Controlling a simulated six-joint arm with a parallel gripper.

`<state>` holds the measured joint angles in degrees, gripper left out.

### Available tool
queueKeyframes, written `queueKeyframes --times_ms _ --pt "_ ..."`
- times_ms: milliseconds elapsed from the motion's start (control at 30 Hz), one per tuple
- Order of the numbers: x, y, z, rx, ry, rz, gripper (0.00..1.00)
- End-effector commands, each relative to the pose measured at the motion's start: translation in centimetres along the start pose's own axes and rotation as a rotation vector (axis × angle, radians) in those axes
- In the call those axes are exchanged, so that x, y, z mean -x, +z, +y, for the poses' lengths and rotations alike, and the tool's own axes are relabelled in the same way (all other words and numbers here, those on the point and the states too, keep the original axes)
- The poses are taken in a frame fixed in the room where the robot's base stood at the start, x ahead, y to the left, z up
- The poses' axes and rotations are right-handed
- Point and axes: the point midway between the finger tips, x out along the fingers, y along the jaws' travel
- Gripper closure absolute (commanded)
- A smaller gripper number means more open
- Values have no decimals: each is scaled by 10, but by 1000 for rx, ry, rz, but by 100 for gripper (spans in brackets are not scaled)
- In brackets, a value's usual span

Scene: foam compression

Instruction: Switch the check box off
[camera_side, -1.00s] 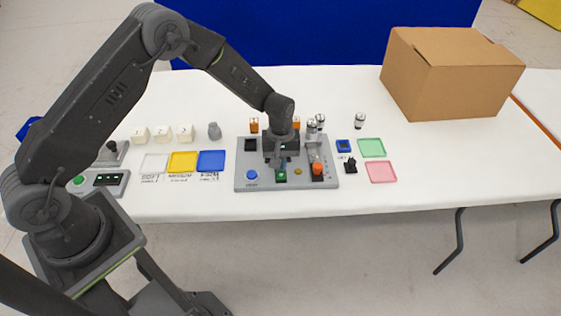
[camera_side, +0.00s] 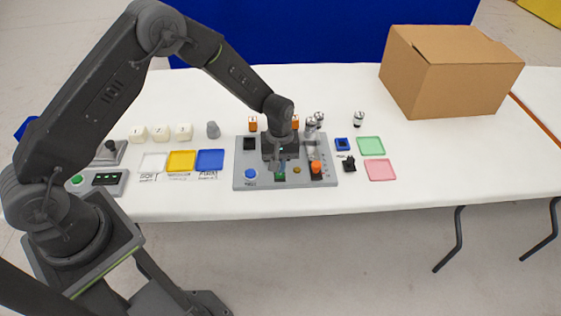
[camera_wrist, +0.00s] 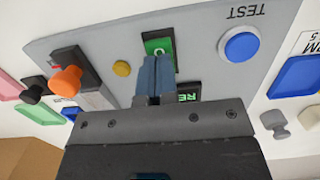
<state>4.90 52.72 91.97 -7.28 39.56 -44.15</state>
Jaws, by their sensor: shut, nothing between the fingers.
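The check box is a grey panel (camera_side: 243,172) on the white table, with a blue TEST button (camera_side: 250,174), which also shows in the wrist view (camera_wrist: 242,47). A green rocker switch (camera_wrist: 159,45) sits in a dark frame on the panel. My gripper (camera_wrist: 152,62) is shut and empty, its fingertips at the near part of the green switch. I cannot tell whether they touch it. The fingers hide part of the switch. Beside them a small dark display (camera_wrist: 187,92) shows green letters, partly hidden.
On the panel, an orange knob (camera_wrist: 66,81) and a small yellow button (camera_wrist: 122,68) stand near the switch. Yellow (camera_side: 181,160) and blue trays lie left of the panel, green (camera_side: 371,146) and pink ones right. A cardboard box (camera_side: 445,75) stands at the back right.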

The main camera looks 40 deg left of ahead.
Motion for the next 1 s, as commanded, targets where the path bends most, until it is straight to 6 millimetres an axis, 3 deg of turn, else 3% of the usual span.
queueKeyframes --times_ms 600,800,1000 --pt "123 -5 2 2 16 17 100" --pt "138 -4 2 2 15 16 100" --pt "140 -4 2 2 14 16 100"
